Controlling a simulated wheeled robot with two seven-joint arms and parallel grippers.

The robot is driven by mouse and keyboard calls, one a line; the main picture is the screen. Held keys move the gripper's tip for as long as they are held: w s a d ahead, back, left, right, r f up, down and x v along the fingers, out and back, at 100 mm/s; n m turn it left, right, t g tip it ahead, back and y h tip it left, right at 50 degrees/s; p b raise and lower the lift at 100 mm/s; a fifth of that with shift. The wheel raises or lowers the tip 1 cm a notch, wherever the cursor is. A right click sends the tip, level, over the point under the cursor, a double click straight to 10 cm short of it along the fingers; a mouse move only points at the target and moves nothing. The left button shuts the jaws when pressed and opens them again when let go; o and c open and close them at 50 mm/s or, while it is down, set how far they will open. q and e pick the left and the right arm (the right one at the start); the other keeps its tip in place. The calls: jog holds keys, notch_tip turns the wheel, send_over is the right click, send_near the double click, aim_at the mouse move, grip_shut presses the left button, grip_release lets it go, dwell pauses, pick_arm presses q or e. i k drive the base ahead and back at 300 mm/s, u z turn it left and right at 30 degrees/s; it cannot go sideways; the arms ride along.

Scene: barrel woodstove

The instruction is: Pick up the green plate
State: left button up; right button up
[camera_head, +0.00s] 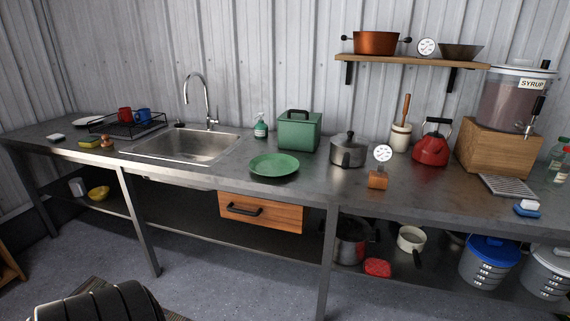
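The green plate (274,164) lies flat on the metal counter (220,175), close to its front edge and right of the sink. It looks empty, and its whole upper face is visible. A green lidded box (298,131) with a dark handle stands just behind it to the right. Neither my left nor my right gripper is in view.
A sink (190,145) with a tall faucet is left of the plate. A steel pot (348,151) and a dial on a wooden block (378,179) stand to its right. A soap bottle (261,127) is behind. A wooden drawer (260,211) is below. A black ribbed object (95,306) is at bottom left.

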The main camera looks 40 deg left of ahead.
aim_at(268, 165)
jog(key=i, duration=0.95)
jog(key=u, duration=0.9)
